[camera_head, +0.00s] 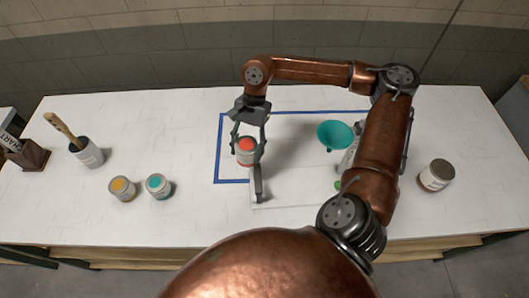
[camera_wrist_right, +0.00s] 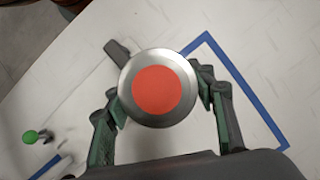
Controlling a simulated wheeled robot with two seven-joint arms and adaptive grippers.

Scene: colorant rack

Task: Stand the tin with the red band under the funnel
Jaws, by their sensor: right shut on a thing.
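The tin with the red band (camera_head: 246,151) is a small metal can with a red disc on top, left of the funnel. My right gripper (camera_head: 247,146) reaches down over it with a finger on each side and is shut on it. In the right wrist view the tin (camera_wrist_right: 163,90) is seen from above between the two fingers (camera_wrist_right: 162,106). I cannot tell whether its base touches the table. The teal funnel (camera_head: 335,134) is to the right, beside my right forearm, which hides part of its stand. My left gripper is not in view.
Blue tape (camera_head: 219,142) outlines an area around a pale base plate (camera_head: 290,197). A dark upright part (camera_head: 258,184) stands close in front of the tin. Orange (camera_head: 122,188) and teal (camera_head: 158,186) tins, a brush pot (camera_head: 87,153) and another tin (camera_head: 436,175) stand outside.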

